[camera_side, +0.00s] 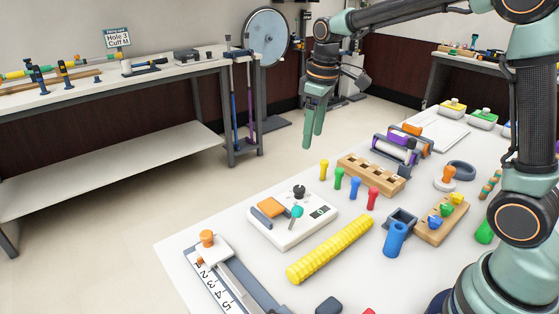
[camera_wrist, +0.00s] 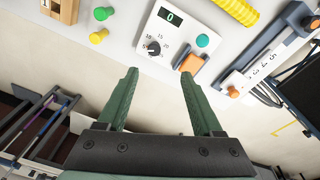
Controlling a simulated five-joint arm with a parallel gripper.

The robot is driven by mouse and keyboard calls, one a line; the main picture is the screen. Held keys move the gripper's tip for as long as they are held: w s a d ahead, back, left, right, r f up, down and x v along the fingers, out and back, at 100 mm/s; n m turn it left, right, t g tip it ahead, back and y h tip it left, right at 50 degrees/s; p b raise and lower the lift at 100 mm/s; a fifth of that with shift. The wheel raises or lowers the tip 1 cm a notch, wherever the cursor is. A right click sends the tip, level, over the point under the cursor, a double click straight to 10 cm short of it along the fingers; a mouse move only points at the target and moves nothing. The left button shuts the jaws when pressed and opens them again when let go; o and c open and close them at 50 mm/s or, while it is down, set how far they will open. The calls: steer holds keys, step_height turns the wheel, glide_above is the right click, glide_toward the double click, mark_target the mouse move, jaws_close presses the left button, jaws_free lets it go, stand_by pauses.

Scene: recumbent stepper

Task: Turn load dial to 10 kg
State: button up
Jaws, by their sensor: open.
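The load dial is a black knob (camera_side: 298,191) on a white control box (camera_side: 291,235) on the table. In the wrist view, the knob (camera_wrist: 153,47) has printed scale marks around it, with 15 and 20 readable. A small display (camera_wrist: 170,17) on the box (camera_wrist: 208,14) reads 0. A teal knob (camera_wrist: 202,40) and an orange block (camera_wrist: 191,63) are also on the box. My gripper (camera_side: 312,140) is open and empty, high above the table's back edge and apart from the dial. Its green fingers (camera_wrist: 158,73) spread below the dial in the wrist view.
Colored pegs (camera_side: 339,178) and a wooden block with holes (camera_side: 371,175) stand behind the box. A yellow ribbed roller (camera_side: 330,250) lies in front. A slide with a number scale (camera_side: 224,280) lies to the left. The air around the gripper is clear.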

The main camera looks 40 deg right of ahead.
steer(key=n+g, duration=0.1)
glide_toward(300, 188)
steer(key=f, duration=0.8)
steer(key=shift+w+f, duration=0.2)
steer(key=shift+f, duration=0.2)
jaws_close()
